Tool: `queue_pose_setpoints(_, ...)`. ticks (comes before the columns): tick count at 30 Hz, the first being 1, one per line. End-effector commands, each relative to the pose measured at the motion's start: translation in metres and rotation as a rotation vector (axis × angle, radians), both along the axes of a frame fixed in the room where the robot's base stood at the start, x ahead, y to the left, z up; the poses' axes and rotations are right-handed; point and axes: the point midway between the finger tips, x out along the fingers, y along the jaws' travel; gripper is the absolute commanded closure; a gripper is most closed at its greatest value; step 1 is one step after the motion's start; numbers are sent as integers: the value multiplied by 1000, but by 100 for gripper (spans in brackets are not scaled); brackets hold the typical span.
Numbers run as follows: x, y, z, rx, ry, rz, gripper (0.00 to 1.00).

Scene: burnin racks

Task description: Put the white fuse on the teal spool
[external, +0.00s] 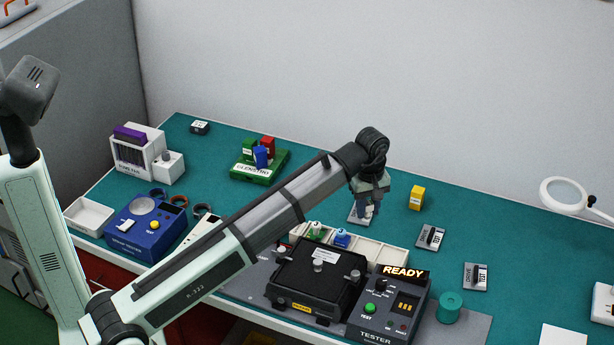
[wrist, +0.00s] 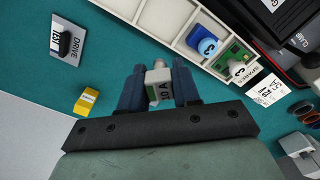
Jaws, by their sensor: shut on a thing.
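My gripper (external: 366,208) is over the teal mat behind the tester. In the wrist view my gripper (wrist: 158,88) has its two blue fingers shut on the white fuse (wrist: 158,80), a small whitish block with a green side and a "10 A" label. In the external view the fuse is too small and covered to make out clearly. The teal spool (external: 449,307) stands upright at the front right, right of the tester, well apart from my gripper. The spool is not in the wrist view.
The tester (external: 388,310) with a lit READY sign and a black clamp box (external: 318,278) stand at the front. A compartment tray (external: 395,257) lies behind them. A yellow block (external: 416,197) and drive cards (external: 430,238) (external: 475,277) lie to the right. A magnifier (external: 565,195) stands far right.

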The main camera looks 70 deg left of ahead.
Motion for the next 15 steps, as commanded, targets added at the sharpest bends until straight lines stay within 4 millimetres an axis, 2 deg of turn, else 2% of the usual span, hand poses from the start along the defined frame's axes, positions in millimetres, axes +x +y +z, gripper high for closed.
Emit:
queue_pose_setpoints(1,7,-18,2,0,-1,-27,98)
queue_pose_setpoints(15,48,-172,15,1,-5,-249,98)
